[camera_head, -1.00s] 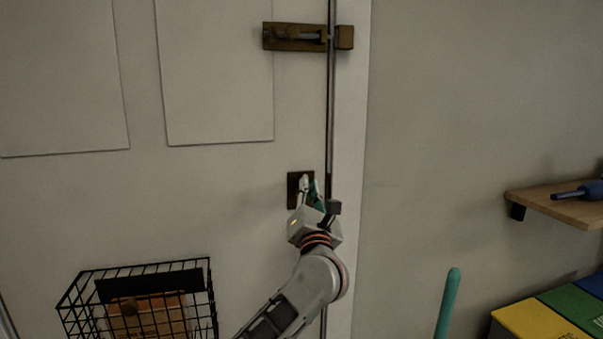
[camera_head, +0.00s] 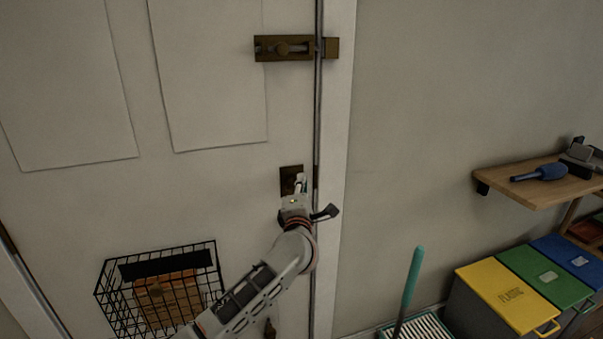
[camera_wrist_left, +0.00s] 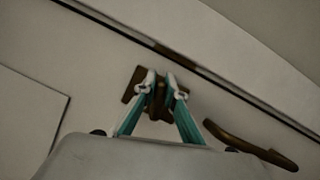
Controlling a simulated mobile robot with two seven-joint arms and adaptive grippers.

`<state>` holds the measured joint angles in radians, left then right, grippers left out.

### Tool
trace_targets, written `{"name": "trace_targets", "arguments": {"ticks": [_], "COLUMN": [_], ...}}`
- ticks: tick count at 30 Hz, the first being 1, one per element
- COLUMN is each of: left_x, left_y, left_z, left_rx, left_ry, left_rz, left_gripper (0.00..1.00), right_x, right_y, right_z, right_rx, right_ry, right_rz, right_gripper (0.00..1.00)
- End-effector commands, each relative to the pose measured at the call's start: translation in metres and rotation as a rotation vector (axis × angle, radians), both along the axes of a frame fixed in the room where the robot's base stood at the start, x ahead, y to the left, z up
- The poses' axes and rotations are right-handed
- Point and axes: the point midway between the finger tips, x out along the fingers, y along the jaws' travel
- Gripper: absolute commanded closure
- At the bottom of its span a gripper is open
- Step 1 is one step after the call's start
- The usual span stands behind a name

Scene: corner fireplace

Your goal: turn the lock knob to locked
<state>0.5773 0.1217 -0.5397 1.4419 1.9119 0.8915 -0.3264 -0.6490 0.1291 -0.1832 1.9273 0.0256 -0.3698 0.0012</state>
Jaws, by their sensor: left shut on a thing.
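The lock knob (camera_wrist_left: 158,100) is a dark brown piece on a small dark square plate (camera_head: 290,176) near the door's right edge. My left gripper (camera_head: 301,182) is at the plate, and in the left wrist view its two teal-sided fingers (camera_wrist_left: 161,88) are closed on the knob from both sides. In the head view the gripper hides most of the knob. The knob's exact angle cannot be told. My right gripper is not in view.
A brass slide bolt (camera_head: 285,48) sits higher on the door. A dark lever handle (camera_wrist_left: 250,145) is close beside the gripper. A black wire basket (camera_head: 160,288) hangs lower left. A wooden shelf (camera_head: 530,183) and coloured bins (camera_head: 508,294) stand right.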

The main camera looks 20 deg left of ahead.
Motion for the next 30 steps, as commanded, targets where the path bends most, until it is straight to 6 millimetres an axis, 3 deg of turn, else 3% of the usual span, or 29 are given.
{"name": "trace_targets", "arguments": {"ticks": [3,12,30], "left_x": [0.0002,0.0003,0.0003], "left_y": [0.0003,-0.0009,-0.0009], "left_z": [-0.0026,-0.0065,-0.0076], "left_rx": [0.070,0.194,0.237], "left_ry": [0.050,0.133,0.162], "left_rz": [0.000,-0.001,-0.001], "left_gripper": [1.00,1.00,1.00], "right_x": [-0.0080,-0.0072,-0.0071], "right_y": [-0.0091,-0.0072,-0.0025], "right_z": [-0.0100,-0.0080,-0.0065], "right_rx": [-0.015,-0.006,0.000], "right_ry": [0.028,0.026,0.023], "right_rz": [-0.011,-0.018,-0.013], "right_gripper": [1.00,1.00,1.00]}}
